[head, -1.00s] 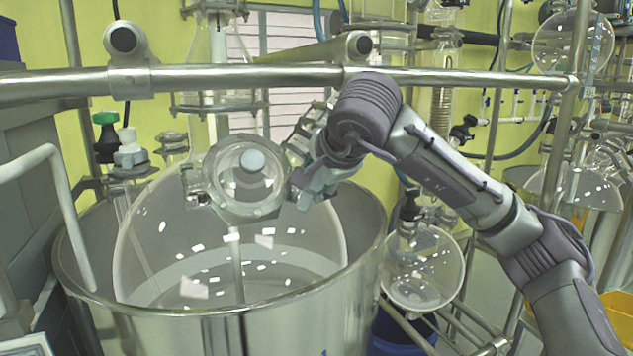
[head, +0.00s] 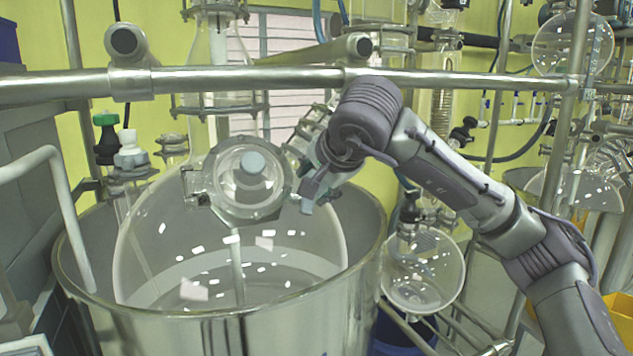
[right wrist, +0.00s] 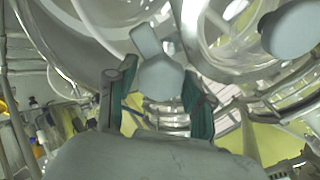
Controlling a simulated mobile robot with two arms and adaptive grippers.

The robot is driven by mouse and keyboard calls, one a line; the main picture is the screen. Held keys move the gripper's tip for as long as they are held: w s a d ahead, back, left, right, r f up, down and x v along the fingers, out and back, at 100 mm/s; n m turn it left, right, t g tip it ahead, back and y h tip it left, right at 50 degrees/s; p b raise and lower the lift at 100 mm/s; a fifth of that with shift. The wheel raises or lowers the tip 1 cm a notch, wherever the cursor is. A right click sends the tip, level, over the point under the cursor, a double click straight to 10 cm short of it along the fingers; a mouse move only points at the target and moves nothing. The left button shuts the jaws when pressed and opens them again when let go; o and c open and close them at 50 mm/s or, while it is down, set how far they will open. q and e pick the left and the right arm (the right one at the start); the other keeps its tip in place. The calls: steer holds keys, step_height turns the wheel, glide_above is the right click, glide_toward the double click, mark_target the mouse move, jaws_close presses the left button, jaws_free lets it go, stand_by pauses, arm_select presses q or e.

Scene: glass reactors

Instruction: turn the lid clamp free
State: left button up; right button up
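The round glass lid (head: 246,203) of the large vessel is held by a metal ring clamp (head: 196,183). A grey clamp knob (right wrist: 160,78) with a short flat tab pointing up and left shows in the right wrist view. My right gripper (head: 312,192) is at the right side of the clamp in the head view. In the right wrist view its two green-padded fingers (right wrist: 160,100) stand apart, one on each side of the knob. They look open; contact with the knob cannot be made out. My left gripper is not in view.
The glass vessel (head: 150,245) sits in a wide steel pot (head: 190,330). A horizontal steel rail (head: 240,78) crosses behind the lid. A smaller round flask (head: 425,270) hangs to the right. A grey rounded knob (right wrist: 288,30) is at the upper right of the right wrist view.

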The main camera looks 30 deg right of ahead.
steer(key=shift+o, duration=1.1)
steer(key=shift+r, duration=0.1)
steer(key=v, duration=1.2)
